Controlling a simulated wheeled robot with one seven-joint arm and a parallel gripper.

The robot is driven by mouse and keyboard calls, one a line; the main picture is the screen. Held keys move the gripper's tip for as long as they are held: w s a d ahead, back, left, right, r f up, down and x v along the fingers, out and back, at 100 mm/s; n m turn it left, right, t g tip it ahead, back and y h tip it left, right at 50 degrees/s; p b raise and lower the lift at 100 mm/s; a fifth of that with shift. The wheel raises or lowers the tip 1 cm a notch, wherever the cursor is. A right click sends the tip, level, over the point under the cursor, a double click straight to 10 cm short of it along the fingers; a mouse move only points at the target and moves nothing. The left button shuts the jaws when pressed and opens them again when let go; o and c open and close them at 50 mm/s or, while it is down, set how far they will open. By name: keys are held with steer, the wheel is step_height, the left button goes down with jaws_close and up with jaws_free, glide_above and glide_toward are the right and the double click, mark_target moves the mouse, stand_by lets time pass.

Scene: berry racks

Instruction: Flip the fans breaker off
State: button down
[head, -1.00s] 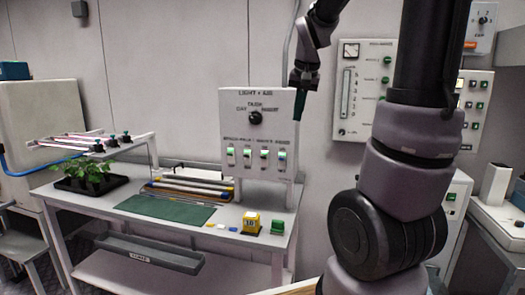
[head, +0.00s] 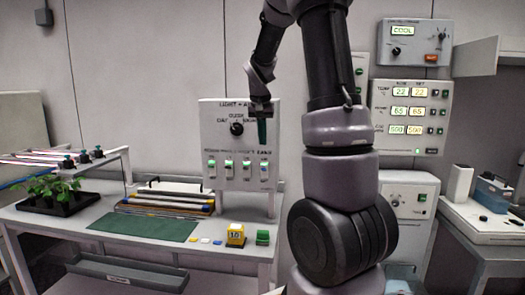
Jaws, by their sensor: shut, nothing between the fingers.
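A white panel marked "LIGHT + AIR" (head: 207,130) stands at the back of the bench. It has a black rotary knob (head: 236,129) and below it a row of several breaker switches, from the leftmost breaker (head: 211,165) to the rightmost breaker (head: 264,168). The small labels above them are too blurred to tell which is the fans breaker. My gripper (head: 262,132) points down in front of the panel's upper right, a little above the rightmost breaker in the picture. Its dark green fingers are shut and empty. I cannot tell whether they touch the panel.
A lamp rack (head: 128,160) stands left of the panel. A control panel with displays (head: 412,118) is on the right wall.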

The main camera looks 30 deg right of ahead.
mark_target(263, 169)
steer(key=x, duration=0.9)
steer(key=shift+f, duration=0.1)
steer(key=shift+s+a+f+t+h, duration=0.15)
steer(key=shift+s+t+h, duration=0.15)
steer(key=shift+t, duration=0.3)
steer(key=shift+s+f, duration=0.1)
stand_by(0.3)
steer(key=shift+s+a+f, duration=0.4)
steer(key=shift+s+f, duration=0.05)
steer(key=shift+f, duration=0.1)
steer(key=shift+s+a+f, duration=0.2)
steer(key=shift+s+f, duration=0.1)
steer(key=shift+f, duration=0.3)
